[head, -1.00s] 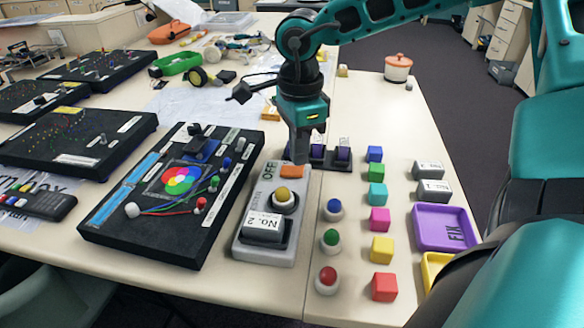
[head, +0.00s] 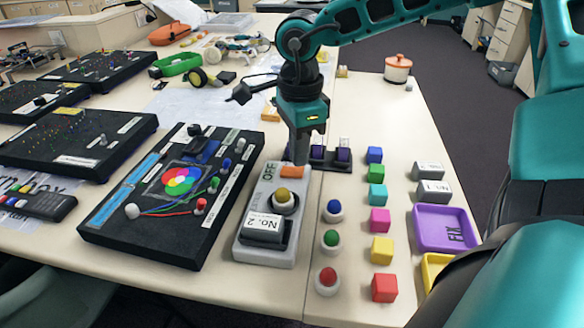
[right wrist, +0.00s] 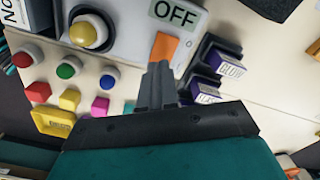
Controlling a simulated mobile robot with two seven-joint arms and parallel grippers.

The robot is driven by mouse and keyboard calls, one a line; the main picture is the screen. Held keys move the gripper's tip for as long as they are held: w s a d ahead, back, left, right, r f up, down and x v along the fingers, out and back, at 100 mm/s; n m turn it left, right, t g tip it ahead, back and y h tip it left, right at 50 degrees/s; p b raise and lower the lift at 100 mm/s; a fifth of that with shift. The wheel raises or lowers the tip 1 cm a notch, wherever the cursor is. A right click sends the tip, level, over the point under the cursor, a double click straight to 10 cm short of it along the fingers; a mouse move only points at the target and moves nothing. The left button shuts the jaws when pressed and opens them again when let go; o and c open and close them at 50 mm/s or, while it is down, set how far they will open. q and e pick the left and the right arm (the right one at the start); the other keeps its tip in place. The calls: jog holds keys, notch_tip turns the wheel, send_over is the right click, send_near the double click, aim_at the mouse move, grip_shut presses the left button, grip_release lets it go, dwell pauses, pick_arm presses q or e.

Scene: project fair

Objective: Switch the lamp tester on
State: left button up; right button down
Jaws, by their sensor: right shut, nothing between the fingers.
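The lamp tester (head: 268,252) is a grey box on the table, with a yellow lamp (head: 283,198) in its socket, a block marked "No. 2" (head: 262,228) and an "OFF" label. Its orange switch (head: 292,171) is at the far end; it also shows in the right wrist view (right wrist: 164,48). My right gripper (head: 301,160) is shut and empty, pointing down at the switch's far edge. In the right wrist view the fingertips (right wrist: 160,68) are right beside the orange switch; I cannot tell whether they touch it. My left gripper is not in view.
Red, green and blue lamps (head: 330,240) and several coloured cubes (head: 380,249) stand to the right. A purple tray (head: 442,229) lies beyond them. A black board with a colour wheel (head: 145,228) lies left of the tester. A dark rack with purple blocks (head: 331,158) stands close behind the gripper.

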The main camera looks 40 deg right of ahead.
aim_at(299, 171)
dwell(0.4)
jog(key=shift+f+b, duration=1)
jog(key=shift+b, duration=0.1)
dwell(0.6)
jog(key=shift+r, duration=0.15)
jog(key=shift+r+p, duration=1.9)
jog(key=shift+r, duration=1.5)
